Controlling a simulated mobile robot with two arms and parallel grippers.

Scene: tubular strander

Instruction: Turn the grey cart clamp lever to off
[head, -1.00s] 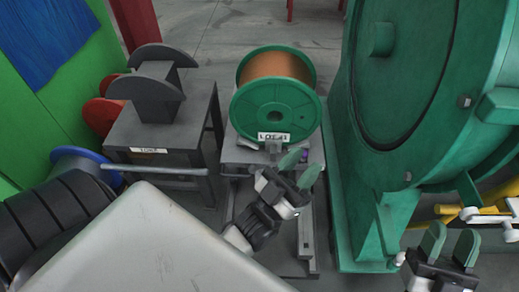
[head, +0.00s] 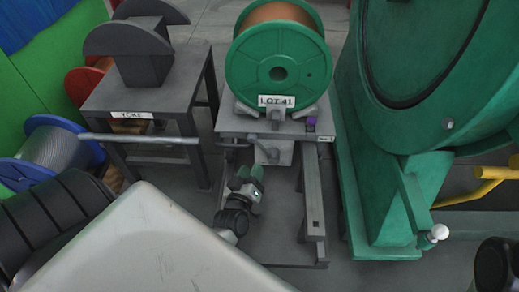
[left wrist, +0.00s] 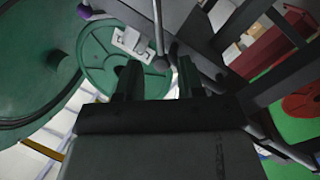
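The grey cart (head: 227,124) carries a copper-wound green spool (head: 262,68) with a lot label. A dark handle-like bar (head: 235,147) is at the cart's front left, below the spool; I cannot tell its setting. In the left wrist view a thin grey rod with a rounded end (left wrist: 160,62) shows just beyond the fingers, in front of the green spool (left wrist: 98,62); it may be the clamp lever. My left gripper (head: 255,173) is low in front of the cart.
A dark table (head: 95,98) with a grey yoke stands left of the cart. A green machine (head: 385,190) is close on the right, with a white ball-ended lever (head: 438,233) low on it.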

